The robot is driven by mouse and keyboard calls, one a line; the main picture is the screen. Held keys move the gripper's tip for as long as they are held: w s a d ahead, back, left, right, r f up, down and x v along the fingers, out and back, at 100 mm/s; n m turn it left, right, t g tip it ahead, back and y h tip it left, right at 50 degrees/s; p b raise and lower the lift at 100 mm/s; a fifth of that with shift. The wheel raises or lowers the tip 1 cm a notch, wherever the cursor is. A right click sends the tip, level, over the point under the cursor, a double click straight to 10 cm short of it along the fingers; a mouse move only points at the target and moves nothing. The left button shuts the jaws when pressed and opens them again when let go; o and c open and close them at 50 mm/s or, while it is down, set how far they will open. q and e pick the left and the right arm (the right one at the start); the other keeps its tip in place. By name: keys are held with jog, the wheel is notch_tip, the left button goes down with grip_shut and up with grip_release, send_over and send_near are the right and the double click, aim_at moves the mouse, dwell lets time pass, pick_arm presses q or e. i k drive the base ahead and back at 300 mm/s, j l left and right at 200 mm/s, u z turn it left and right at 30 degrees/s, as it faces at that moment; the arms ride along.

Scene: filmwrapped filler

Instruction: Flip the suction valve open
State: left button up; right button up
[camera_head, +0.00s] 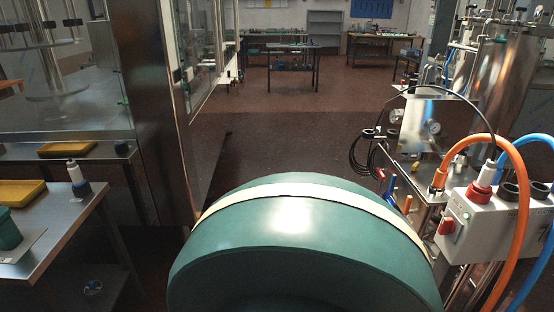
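No part is clearly recognisable as the suction valve. At the right stands a machine with a light grey box (490,225), which carries a red knob or switch (447,227) on its left face and a red collar (481,192) on top. Left of the box, lower down, are a small blue handle-like part (390,187) and a small orange part (407,204). They are too small to tell whether either is a valve or how it is set. Neither of my grippers is in view.
A thick orange hose (523,200) and a blue hose (536,138) arch over the box. A teal rounded body (300,235) with a cream band fills the bottom middle; I cannot tell whether it is mine. A steel table (60,235) stands left. The floor (290,140) beyond is clear.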

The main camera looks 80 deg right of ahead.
aim_at(391, 188)
jog(key=z, duration=0.4)
jog(key=l+z, duration=0.1)
jog(key=z, duration=0.35)
jog(key=l+z, duration=0.1)
jog(key=z, duration=0.7)
jog(key=l+z, duration=0.4)
jog(key=i+l+z, duration=0.15)
jog(key=z, duration=0.25)
jog(key=i+l+z, duration=0.1)
jog(key=l+z, duration=0.3)
jog(key=i+l+z, duration=0.25)
jog(key=i+l, duration=0.4)
jog(key=i+j, duration=0.2)
jog(key=j, duration=0.25)
jog(key=i+j+u, duration=0.1)
jog(key=j, duration=0.35)
jog(key=i+j, duration=0.3)
jog(key=i+j+u, duration=0.1)
jog(key=j, duration=0.45)
jog(key=i+j+u, duration=0.1)
jog(key=i+j, duration=0.45)
jog(key=j, duration=0.25)
jog(key=l, duration=0.25)
jog(key=i+l, duration=0.15)
jog(key=l+u, duration=0.05)
jog(key=l, duration=0.05)
